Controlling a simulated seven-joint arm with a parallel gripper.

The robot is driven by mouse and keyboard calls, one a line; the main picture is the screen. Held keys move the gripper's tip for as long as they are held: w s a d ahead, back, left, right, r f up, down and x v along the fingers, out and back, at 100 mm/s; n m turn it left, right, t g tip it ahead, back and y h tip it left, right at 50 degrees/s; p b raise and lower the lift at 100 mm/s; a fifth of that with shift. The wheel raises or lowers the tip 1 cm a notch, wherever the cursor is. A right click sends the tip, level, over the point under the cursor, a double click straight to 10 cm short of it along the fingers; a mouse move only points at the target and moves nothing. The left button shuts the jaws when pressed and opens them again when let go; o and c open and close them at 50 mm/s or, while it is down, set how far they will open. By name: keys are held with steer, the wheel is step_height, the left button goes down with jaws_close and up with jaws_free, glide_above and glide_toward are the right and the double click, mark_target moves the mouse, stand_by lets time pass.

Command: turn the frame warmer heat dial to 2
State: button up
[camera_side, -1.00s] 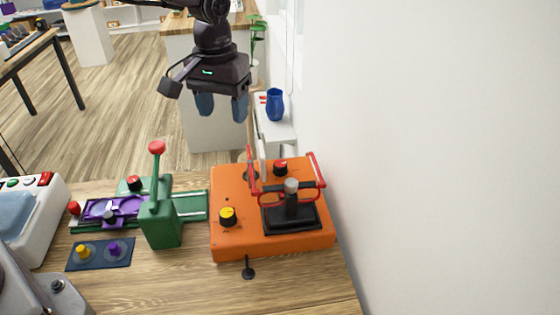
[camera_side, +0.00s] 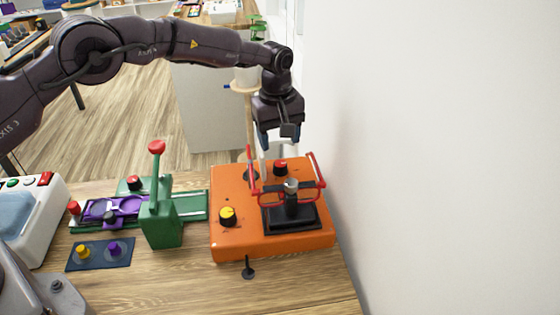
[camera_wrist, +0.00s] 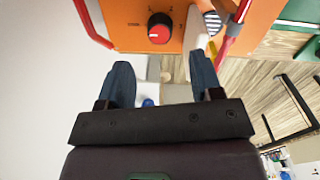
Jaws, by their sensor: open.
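The orange box (camera_side: 235,243), which looks like the frame warmer, stands at the table's right end. A red-capped dial (camera_side: 280,167) sits near its back edge, and a yellow-capped dial (camera_side: 228,216) at its front left. I cannot tell which is the heat dial. In the wrist view the red dial (camera_wrist: 159,28) shows a white pointer mark and small markings too tiny to read. My gripper (camera_side: 268,142) is open and empty above the back edge of the box, apart from the red dial. In the wrist view its fingers (camera_wrist: 160,65) are spread, with the red dial beyond their tips.
Red bars (camera_side: 321,170) rise on the box beside a black stand (camera_side: 291,220). A white upright piece (camera_side: 262,162) stands close to the red dial. A green press (camera_side: 160,220) is to the left. The white wall (camera_side: 450,150) is close on the right.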

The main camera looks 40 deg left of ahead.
mark_target(280, 164)
step_height(280, 164, down, 7)
steer(key=shift+w+f, duration=0.1)
stand_by(0.3)
steer(key=c, duration=0.9)
